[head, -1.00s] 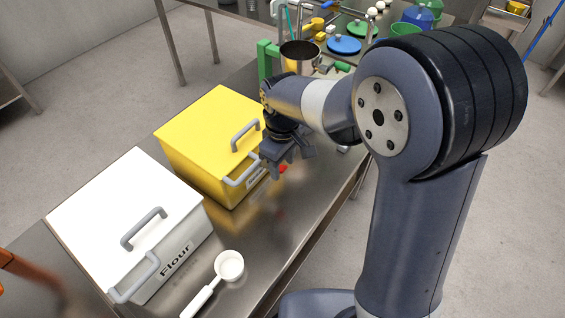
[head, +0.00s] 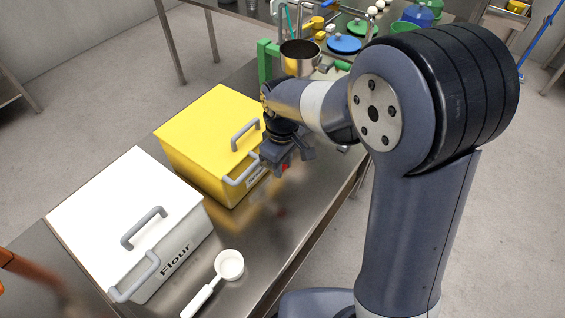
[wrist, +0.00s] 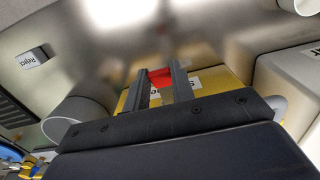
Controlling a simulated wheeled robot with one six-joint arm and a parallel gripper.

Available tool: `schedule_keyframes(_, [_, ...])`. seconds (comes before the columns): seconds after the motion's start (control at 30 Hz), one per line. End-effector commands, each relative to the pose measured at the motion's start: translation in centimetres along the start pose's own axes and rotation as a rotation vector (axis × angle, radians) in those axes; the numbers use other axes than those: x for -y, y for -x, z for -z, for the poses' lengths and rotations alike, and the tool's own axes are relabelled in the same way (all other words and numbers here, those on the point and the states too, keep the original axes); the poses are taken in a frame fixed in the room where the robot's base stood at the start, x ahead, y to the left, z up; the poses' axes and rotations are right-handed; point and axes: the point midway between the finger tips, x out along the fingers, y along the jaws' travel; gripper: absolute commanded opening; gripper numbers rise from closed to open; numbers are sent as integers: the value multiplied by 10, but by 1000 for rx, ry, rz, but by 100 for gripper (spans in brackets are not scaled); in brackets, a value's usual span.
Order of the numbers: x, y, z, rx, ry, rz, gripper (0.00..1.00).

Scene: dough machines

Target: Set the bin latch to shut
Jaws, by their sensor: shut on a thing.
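The yellow bin (head: 205,130) stands on the steel table with its lid down and grey handles on lid and front. A red latch (head: 286,167) is at its front, near the label, mostly covered by my gripper (head: 281,171). In the wrist view the red latch (wrist: 160,77) sits between the two fingers of my gripper (wrist: 158,78), which is shut on it. The yellow bin (wrist: 220,78) shows behind them, its label partly hidden. I cannot tell the latch's exact angle.
The white Flour bin (head: 125,195) and a white scoop (head: 230,265) stand nearer on the steel table (head: 265,225). A steel pot (head: 300,55) and green frame (head: 264,62) are behind my gripper. A Reject label (wrist: 30,60) shows in the wrist view.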

Motion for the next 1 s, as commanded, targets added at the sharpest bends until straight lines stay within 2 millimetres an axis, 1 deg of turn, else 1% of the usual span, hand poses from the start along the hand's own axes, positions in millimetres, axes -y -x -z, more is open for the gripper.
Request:
schedule_keyframes(0.27, [0,0,0,-2,0,0,0])
schedule_keyframes(0.47, [0,-5,-1,-32,-2,0,0])
schedule_keyframes(0.67, [0,-13,-4,-110,-2,-1,0])
schedule_keyframes(1.0, [-1,-29,-8,-302,-3,-3,0])
